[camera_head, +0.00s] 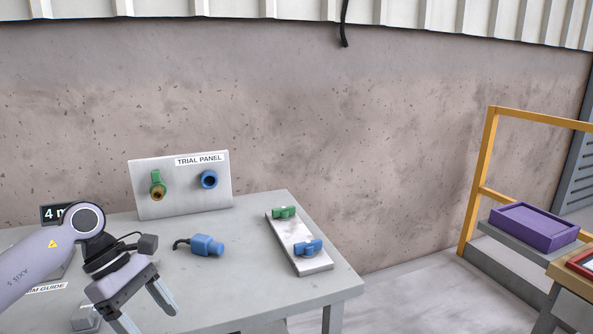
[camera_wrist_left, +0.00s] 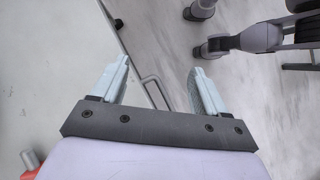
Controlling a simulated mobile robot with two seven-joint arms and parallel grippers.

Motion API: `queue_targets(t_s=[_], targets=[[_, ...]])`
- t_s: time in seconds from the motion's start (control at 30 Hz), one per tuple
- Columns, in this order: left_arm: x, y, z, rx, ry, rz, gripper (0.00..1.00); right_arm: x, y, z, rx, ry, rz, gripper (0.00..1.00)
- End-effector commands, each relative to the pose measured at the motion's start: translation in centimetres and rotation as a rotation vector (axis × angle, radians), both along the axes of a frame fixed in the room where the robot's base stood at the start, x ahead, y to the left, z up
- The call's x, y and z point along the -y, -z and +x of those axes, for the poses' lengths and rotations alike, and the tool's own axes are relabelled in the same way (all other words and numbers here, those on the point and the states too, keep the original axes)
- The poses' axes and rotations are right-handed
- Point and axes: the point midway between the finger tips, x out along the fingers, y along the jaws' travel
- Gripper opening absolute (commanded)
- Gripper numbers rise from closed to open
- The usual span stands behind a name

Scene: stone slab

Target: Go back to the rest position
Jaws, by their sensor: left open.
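My left gripper (camera_head: 147,312) is at the lower left of the head view, over the front left part of the grey table. Its fingers are apart with nothing between them; in the left wrist view the open fingers (camera_wrist_left: 158,72) point past the table's edge toward the floor. My right gripper is in neither view.
On the grey table (camera_head: 262,240) stand a white trial panel (camera_head: 190,209) with green and blue fittings, a loose blue connector (camera_head: 206,246) and a pale plate (camera_head: 289,232) with green and blue parts. A yellow-railed stand with a purple tray (camera_head: 533,226) is at right.

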Motion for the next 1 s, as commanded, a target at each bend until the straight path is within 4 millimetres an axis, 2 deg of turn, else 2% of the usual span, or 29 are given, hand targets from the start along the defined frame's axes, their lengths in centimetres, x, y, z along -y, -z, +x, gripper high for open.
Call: queue_targets(t_s=[0.03,0.2,0.3,0.43,0.57,0.73,0.87,0.97,1.0], targets=[[2.5,0.8,-0.5,-0.028,-0.022,-0.088,0.74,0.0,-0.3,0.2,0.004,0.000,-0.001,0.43],[10.5,1.6,-1.9,-0.171,-0.177,-0.434,0.74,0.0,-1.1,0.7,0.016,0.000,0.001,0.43],[14.5,1.0,-2.8,-0.309,-0.312,-0.654,0.74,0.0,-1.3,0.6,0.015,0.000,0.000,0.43],[17.7,-0.2,-3.2,-0.535,-0.523,-0.924,0.74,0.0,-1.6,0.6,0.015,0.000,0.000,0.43],[18.7,-0.9,-2.9,-0.805,-0.767,-1.166,0.74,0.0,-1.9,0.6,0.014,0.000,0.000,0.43],[17.3,0.4,-2.0,-1.209,-1.129,-1.436,0.74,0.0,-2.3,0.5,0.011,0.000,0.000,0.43],[14.9,3.7,-2.1,-1.543,-1.435,-1.602,0.74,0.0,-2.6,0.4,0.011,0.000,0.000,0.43],[12.7,7.4,-3.1,-1.808,-1.686,-1.703,0.74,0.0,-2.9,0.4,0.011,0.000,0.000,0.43],[11.9,9.1,-3.9,1.913,1.785,1.733,0.74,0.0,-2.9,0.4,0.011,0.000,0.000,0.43]])
